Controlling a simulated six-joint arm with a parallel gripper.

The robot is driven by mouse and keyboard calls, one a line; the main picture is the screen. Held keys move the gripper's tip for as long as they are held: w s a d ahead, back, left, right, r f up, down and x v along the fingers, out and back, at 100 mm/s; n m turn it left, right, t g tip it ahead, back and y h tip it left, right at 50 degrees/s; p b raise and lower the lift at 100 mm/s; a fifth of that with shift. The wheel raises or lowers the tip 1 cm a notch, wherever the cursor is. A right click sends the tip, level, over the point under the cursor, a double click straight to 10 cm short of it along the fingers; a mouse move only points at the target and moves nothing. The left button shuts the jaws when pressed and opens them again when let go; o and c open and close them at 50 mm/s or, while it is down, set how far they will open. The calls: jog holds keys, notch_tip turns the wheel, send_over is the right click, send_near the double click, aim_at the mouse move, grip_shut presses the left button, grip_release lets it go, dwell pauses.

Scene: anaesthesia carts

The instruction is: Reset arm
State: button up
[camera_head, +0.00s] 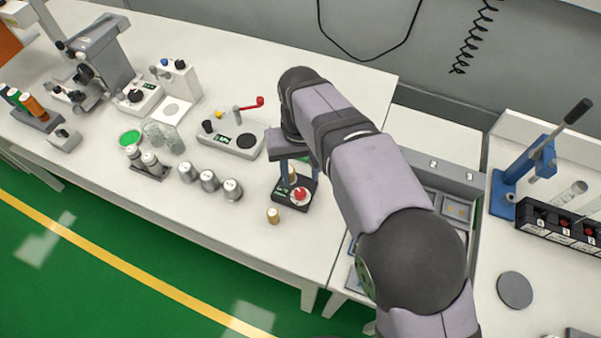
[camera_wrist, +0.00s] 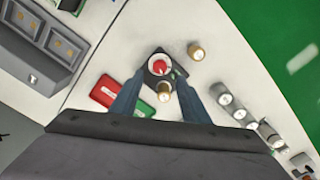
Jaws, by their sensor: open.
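My gripper (camera_wrist: 158,88) is open, its two blue-grey fingers spread and pointing down over the workbench. In the head view my gripper (camera_head: 299,175) hangs over a small black device (camera_head: 286,196) with a red-centred white dial (camera_head: 300,195). In the wrist view the dial (camera_wrist: 159,66) lies just beyond the fingertips. A brass-coloured cylinder (camera_wrist: 163,93) shows between the fingers, with no finger visibly touching it. A second brass cylinder (camera_head: 273,215) stands on the bench in front of the device; it also shows in the wrist view (camera_wrist: 195,51).
Several metal canisters (camera_head: 209,181) stand left of the device. A grey tester with a red lever (camera_head: 247,104) is behind them. Red (camera_wrist: 108,92) and green (camera_wrist: 144,108) pieces lie near the left finger. A blue press (camera_head: 520,180) stands at right. The bench's front strip is largely clear.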

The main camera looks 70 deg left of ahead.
jog(key=w+d+r+m, duration=0.2)
jog(key=w+d+m, duration=0.5)
jog(key=w+d, duration=1.7)
jog(key=w+d+m, duration=0.2)
jog(key=d+m, duration=0.2)
jog(key=d, duration=1.1)
jog(key=s+d+f+m, duration=0.1)
jog(key=s+d+m, duration=0.1)
jog(key=s+d, duration=0.2)
jog(key=s+d+f+m, duration=0.2)
jog(key=s+d, duration=0.2)
jog(key=d, duration=0.6)
jog(key=shift+d+m, duration=0.15)
jog(key=shift+m, duration=0.15)
